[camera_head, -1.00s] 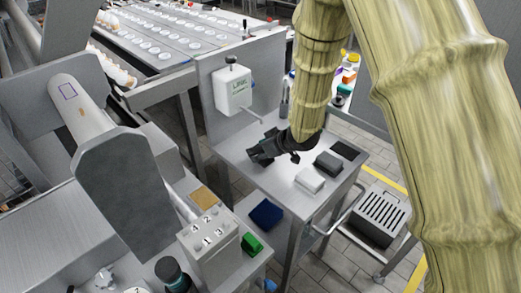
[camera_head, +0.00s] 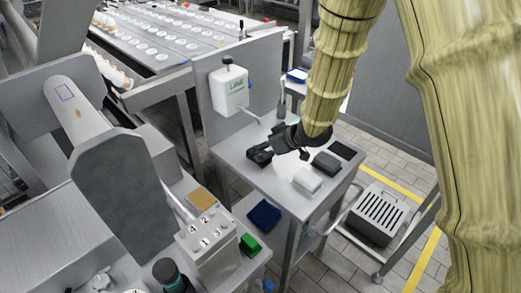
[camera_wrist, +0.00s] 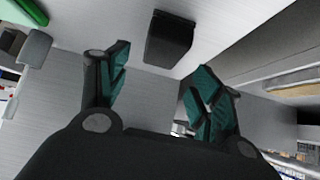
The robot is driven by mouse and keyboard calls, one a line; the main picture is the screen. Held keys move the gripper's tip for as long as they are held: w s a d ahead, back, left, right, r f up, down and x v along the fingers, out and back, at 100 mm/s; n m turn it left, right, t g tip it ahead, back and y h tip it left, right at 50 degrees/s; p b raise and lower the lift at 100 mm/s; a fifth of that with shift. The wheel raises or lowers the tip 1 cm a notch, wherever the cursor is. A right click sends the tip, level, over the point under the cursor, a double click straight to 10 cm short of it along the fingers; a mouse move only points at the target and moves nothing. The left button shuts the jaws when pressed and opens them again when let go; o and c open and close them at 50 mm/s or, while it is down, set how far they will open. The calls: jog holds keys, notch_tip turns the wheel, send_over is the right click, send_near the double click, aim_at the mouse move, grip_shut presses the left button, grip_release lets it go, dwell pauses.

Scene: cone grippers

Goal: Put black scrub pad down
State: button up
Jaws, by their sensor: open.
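The black scrub pad (camera_head: 259,156) rests on the left part of the small steel table (camera_head: 265,181) in the head view. My gripper (camera_head: 283,143) is just right of it, above the table, and looks clear of it. In the wrist view the pad shows as a dark block (camera_wrist: 170,40) on the steel surface, beyond my open, empty gripper (camera_wrist: 155,72). The two teal-padded fingers are spread apart, with a gap between them and the pad.
A white pad (camera_head: 307,181), a dark grey pad (camera_head: 326,163) and a flat black piece (camera_head: 342,149) lie on the table's right side. A white dispenser (camera_head: 229,90) hangs on the panel behind. A dark blue item (camera_head: 264,214) lies lower, at the front.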

jog(key=v, duration=0.6)
jog(key=shift+r, duration=0.3)
